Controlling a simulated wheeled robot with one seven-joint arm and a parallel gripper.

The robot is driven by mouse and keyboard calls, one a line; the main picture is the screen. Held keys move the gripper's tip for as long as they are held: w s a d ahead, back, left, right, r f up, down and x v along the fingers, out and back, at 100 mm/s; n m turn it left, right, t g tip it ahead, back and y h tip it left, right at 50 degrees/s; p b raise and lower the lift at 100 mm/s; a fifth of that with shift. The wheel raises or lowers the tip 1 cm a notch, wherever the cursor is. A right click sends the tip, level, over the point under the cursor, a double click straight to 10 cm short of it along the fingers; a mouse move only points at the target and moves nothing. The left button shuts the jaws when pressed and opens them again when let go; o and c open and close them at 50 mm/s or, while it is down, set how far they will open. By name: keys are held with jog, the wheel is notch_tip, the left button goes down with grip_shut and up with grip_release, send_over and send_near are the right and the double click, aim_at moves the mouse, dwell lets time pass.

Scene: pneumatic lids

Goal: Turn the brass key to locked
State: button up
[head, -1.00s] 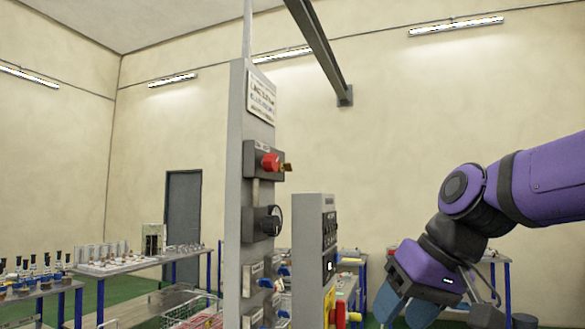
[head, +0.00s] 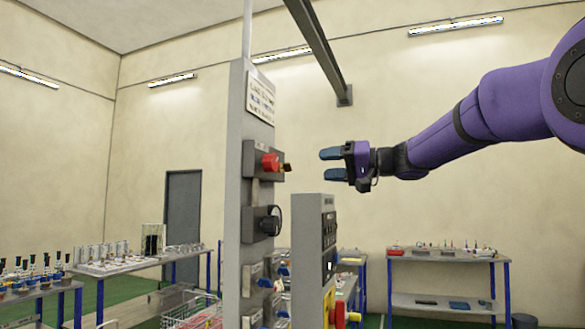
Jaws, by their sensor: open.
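The brass key (head: 286,168) sticks out to the right from a red lock body (head: 270,162). The lock body is mounted on a dark box on the upper part of a tall grey panel (head: 236,180), seen nearly edge-on. The key is small, and its turn angle is hard to tell. My gripper (head: 325,164) is to the right of the key, at about its height in the picture.
A black rotary knob (head: 272,222) sits below the lock on the same panel. Tables with small items stand at the left and at the back right (head: 440,256).

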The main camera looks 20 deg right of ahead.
aim_at(287, 167)
jog(key=x, duration=0.9)
jog(key=shift+w+a, duration=0.2)
jog(key=shift+a, duration=0.15)
jog(key=c, duration=0.9)
